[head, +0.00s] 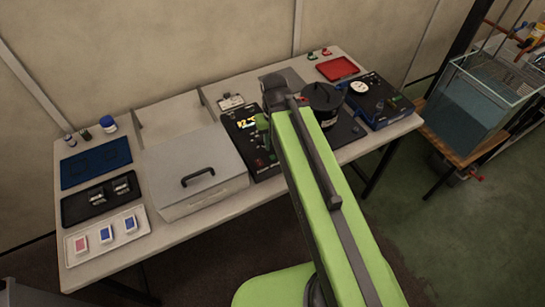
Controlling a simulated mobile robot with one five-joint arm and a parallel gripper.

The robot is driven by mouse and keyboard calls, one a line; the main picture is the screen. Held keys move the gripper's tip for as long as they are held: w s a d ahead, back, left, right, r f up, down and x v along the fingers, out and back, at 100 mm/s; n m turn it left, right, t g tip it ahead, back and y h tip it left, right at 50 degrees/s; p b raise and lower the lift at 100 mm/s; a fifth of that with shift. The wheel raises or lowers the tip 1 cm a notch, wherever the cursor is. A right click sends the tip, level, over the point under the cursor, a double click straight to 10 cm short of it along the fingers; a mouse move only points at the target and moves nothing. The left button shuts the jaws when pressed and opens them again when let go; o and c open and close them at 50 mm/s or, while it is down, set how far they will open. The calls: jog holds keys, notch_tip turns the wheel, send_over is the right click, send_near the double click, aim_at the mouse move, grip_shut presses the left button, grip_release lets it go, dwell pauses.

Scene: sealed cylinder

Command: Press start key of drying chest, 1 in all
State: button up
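The drying chest is most likely the light grey box (196,182) with a black bar handle on its closed lid, left of centre on the table. A black control panel (240,134) with a small lit display stands against its right side. Small keys on the panel are too small to tell apart, so I cannot single out the start key. My green arm reaches up from the bottom and covers the panel's right side. The end of my arm, with a small green part, is over or beside the panel's right edge. My gripper's fingertips cannot be made out.
A dark lidded pot (323,101) and a black device with a white dial (366,101) stand right of my arm. A red tray (338,68) lies behind. A white tray (107,235) and black tray (100,199) lie left. A glass water tank (478,100) stands far right.

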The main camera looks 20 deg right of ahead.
grip_shut()
jog(key=shift+d, duration=0.1)
dwell(1.2)
